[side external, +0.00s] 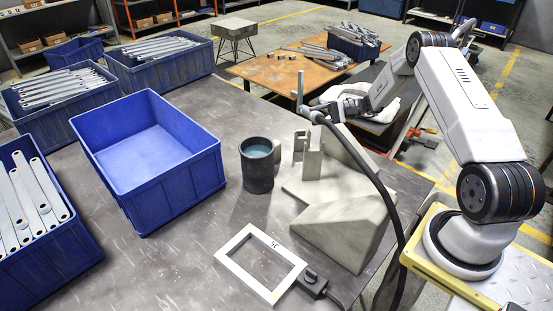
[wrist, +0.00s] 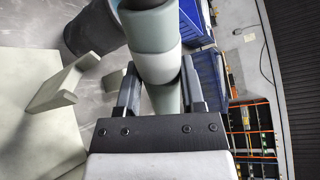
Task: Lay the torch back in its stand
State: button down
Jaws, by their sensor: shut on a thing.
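My gripper (side external: 335,105) is shut on the torch (side external: 300,96). In the side view the torch's grey tip end points up, and its dark cable runs from the grip down to the right. In the wrist view the torch (wrist: 155,45) is a thick, pale grey-green cylinder between my two dark fingers (wrist: 158,95). The torch stand (side external: 313,160) is pale grey, with upright notched plates. The torch is above and apart from these plates. In the wrist view an angled cradle part of the stand (wrist: 62,88) lies left of the torch.
A dark cup (side external: 257,172) stands left of the stand. An empty blue bin (side external: 150,185) is farther left, with bins of galvanized brackets around it. A pale rectangular frame (side external: 235,273) lies at the front. The torch cable (side external: 375,180) hangs across the stand's right side.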

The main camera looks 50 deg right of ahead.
jog(key=shift+f, duration=0.15)
notch_tip(320, 180, down, 9)
dwell(1.2)
jog(key=shift+a+f, duration=0.15)
jog(key=shift+f, duration=0.05)
dwell(0.6)
